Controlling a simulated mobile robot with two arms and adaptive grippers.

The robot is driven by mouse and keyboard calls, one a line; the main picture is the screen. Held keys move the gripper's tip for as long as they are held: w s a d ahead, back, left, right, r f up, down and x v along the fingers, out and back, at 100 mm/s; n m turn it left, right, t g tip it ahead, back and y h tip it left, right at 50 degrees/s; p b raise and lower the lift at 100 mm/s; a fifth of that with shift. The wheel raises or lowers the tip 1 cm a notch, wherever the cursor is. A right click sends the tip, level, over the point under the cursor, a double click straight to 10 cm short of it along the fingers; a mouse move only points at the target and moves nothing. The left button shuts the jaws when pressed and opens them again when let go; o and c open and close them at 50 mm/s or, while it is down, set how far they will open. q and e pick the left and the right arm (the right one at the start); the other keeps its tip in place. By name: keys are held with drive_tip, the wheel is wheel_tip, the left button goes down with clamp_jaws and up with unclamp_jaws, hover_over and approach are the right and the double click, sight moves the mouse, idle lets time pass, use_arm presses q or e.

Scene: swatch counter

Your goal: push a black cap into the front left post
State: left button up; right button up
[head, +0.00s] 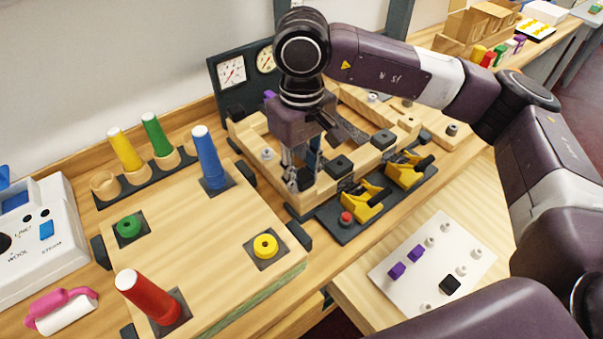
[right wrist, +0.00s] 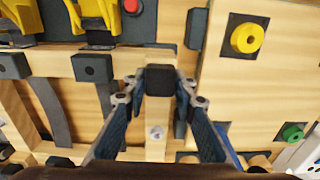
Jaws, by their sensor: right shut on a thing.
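My right gripper (head: 303,180) is shut on a black cap (right wrist: 160,78), down at the front left corner of the wooden frame (head: 330,193). In the right wrist view, the blue-lined fingers (right wrist: 160,95) flank the cap at the end of a light wooden beam. The post under the cap is hidden, so I cannot tell how far the cap is on it. A bare pale post (head: 267,154) stands further back on the same side, and it also shows in the right wrist view (right wrist: 156,133). My left gripper is out of view.
Black blocks (head: 340,165) sit along the frame's front. Yellow clamps (head: 368,201) and a red button stand before it. A white board (head: 425,267) holds purple caps, a black cap (head: 450,285) and pale pegs. A wooden board (head: 215,240) with coloured cones lies left.

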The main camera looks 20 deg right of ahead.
drive_tip(key=shift+b, duration=0.4)
drive_tip(key=shift+f+b, duration=0.3)
drive_tip(key=shift+b, duration=0.1)
idle(0.8)
drive_tip(key=o, duration=0.9)
drive_tip(key=o, duration=0.3)
drive_tip(key=shift+o, duration=0.2)
drive_tip(key=shift+r+p, duration=1.55)
drive_tip(key=shift+r, duration=1.55)
drive_tip(key=shift+f, duration=0.1)
